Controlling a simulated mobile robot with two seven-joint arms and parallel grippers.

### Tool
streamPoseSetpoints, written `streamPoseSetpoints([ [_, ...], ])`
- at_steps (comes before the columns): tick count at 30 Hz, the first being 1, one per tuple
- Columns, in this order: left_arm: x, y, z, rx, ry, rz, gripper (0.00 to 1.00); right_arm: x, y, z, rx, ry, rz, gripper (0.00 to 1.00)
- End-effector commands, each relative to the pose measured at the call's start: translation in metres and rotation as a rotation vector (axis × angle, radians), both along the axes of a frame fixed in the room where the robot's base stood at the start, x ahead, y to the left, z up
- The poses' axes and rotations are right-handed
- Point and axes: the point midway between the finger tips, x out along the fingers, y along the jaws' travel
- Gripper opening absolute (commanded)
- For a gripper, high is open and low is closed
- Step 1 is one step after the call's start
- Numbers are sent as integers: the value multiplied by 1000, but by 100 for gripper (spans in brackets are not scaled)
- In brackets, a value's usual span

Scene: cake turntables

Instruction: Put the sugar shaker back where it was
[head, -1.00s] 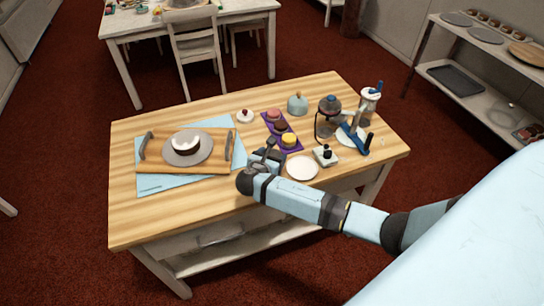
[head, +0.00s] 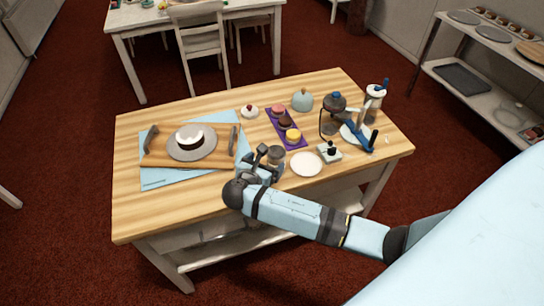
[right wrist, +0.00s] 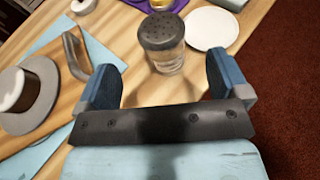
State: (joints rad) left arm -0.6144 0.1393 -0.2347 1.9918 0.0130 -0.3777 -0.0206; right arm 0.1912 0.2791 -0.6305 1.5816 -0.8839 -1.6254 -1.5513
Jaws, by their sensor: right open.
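The sugar shaker (head: 277,156), a clear glass jar with a dark perforated lid, stands upright on the wooden table between the purple mat and my right gripper (head: 261,167). In the right wrist view the shaker (right wrist: 163,42) stands just beyond the gap between the two blue fingers of my right gripper (right wrist: 164,74). The right gripper is open and empty, with clear room on both sides of the shaker. My left gripper is out of view.
A purple mat (head: 272,125) with several small cakes lies behind the shaker. A white plate (head: 306,164) is to its right. A wooden board (head: 160,160) with a cake on a grey turntable (head: 207,153) lies left. Several tools and jars stand at the right end.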

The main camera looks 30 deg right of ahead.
Motion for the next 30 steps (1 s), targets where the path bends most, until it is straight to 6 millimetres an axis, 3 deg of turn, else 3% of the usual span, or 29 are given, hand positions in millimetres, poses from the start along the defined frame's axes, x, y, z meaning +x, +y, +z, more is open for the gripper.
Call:
streamPoseSetpoints([
  [7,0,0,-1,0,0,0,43,-16,25,10,4,0,0,94],
  [11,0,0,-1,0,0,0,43,-29,34,-9,117,-29,19,94],
  [14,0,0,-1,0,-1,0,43,-53,49,-45,384,-105,30,94],
  [16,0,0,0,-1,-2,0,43,-79,65,-73,660,-185,-5,94],
  [19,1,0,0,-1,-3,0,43,-123,89,-100,1106,-329,-147,94],
  [24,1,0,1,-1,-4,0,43,-185,111,-102,1758,-593,-536,94],
  [30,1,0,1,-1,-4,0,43,-222,106,-80,2167,-812,-893,94],
])
